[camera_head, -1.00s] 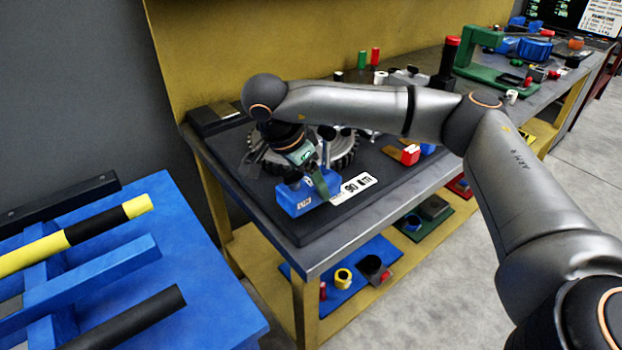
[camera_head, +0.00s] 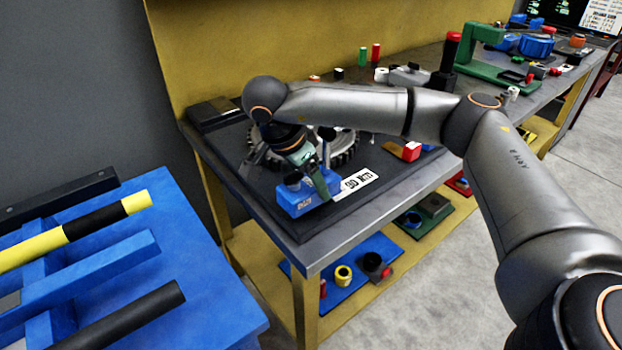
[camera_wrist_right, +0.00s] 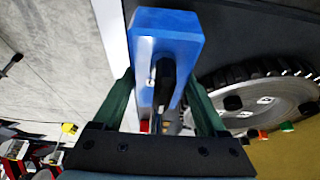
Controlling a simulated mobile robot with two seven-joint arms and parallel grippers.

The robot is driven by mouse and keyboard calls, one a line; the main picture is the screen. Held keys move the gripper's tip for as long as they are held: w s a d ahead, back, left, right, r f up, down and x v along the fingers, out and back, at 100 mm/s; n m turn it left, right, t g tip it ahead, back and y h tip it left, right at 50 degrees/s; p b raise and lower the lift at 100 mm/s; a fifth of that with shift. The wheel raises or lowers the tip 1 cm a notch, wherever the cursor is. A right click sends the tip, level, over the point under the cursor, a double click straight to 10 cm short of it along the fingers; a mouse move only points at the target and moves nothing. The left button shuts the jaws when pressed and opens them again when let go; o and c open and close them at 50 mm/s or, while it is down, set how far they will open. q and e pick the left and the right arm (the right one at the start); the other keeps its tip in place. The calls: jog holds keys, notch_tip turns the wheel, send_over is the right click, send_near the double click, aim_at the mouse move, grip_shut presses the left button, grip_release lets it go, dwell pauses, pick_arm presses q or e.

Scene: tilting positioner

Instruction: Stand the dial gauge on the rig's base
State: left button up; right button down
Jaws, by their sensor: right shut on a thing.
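The dial gauge shows as a blue block (camera_head: 296,204) with a dark upright part. It is at the front of the rig's dark flat base (camera_head: 270,217), beside a white label. Whether it rests on the base or hangs just above it, I cannot tell. My right gripper (camera_head: 318,178) is shut on it from above, with green fingers. In the right wrist view the blue block (camera_wrist_right: 168,28) lies between the two fingers (camera_wrist_right: 160,100), and a black post stands on it. The gauge's dial is not clearly visible. My left gripper is not in view.
A toothed grey wheel (camera_head: 345,147) stands on the base behind the gauge. A red block (camera_head: 411,151) lies to the right. A green stand (camera_head: 495,62) and several small parts are further back. A blue rack (camera_head: 150,250) is at the left. The base's front left is clear.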

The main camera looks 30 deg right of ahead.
aim_at(292, 173)
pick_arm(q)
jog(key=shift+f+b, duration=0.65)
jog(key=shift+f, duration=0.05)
pick_arm(e)
jog(key=shift+f, duration=1.05)
jog(key=shift+c, duration=0.3)
grip_release()
jog(key=shift+o, duration=0.3)
jog(key=shift+s+f, duration=0.1)
jog(key=shift+f, duration=0.05)
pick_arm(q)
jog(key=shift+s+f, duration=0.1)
pick_arm(e)
jog(key=v, duration=0.3)
jog(key=p+v, duration=0.1)
jog(key=v, duration=0.7)
jog(key=shift+r+p, duration=0.3)
jog(key=shift+r, duration=0.05)
jog(key=shift+a+r, duration=0.25)
jog(key=shift+r, duration=0.25)
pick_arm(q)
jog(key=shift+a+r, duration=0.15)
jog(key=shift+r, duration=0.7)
